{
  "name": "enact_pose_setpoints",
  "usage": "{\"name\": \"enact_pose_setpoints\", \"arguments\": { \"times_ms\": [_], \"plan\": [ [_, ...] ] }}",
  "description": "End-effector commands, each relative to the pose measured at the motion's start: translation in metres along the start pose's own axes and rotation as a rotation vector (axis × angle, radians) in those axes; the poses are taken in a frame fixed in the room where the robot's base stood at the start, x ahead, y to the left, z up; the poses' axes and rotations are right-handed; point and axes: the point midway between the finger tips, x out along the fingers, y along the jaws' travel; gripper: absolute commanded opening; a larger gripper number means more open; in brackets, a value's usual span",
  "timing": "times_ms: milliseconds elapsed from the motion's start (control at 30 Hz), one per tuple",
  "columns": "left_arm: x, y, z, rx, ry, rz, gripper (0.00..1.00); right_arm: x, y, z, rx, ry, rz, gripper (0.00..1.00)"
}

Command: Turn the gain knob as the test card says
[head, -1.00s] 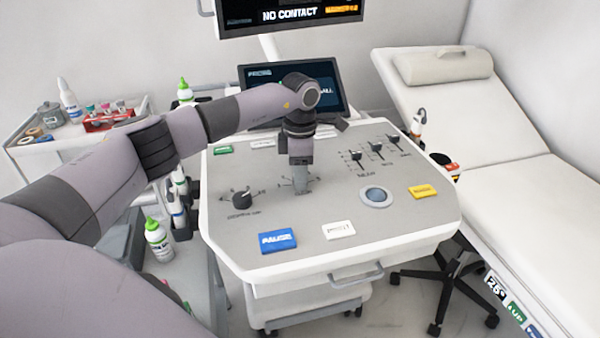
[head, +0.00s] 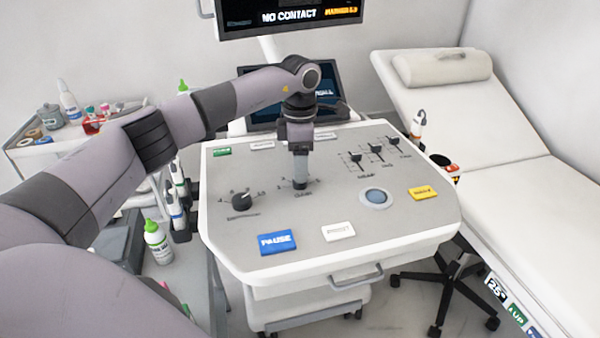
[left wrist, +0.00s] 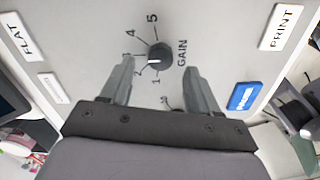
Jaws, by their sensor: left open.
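The gain knob (left wrist: 158,55) is a round black knob with a white mark, on the grey console panel (head: 250,235). In the left wrist view its scale runs from 1 to 5 beside the word GAIN, and the mark faces roughly the 2. The test card cannot be made out. My right gripper is out of view.
Another black knob (head: 242,201) sits left of my gripper. A laptop-like screen (head: 262,108) stands behind, with a couch (head: 520,195) on the right.

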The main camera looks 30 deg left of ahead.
Motion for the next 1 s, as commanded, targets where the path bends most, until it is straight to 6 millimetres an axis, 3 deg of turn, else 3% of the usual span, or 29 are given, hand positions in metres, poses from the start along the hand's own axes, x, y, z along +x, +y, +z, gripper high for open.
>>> {"name": "enact_pose_setpoints", "arguments": {
  "times_ms": [100, 300, 1000],
  "plan": [
    [-0.020, 0.001, 0.001, 0.000, -0.004, 0.003, 0.61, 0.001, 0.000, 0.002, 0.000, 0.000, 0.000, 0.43],
    [-0.036, 0.000, 0.001, 0.000, -0.003, 0.001, 0.61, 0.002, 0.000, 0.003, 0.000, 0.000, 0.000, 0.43],
    [-0.037, 0.000, 0.000, 0.000, -0.001, 0.000, 0.61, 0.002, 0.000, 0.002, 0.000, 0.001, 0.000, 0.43]
  ]
}}
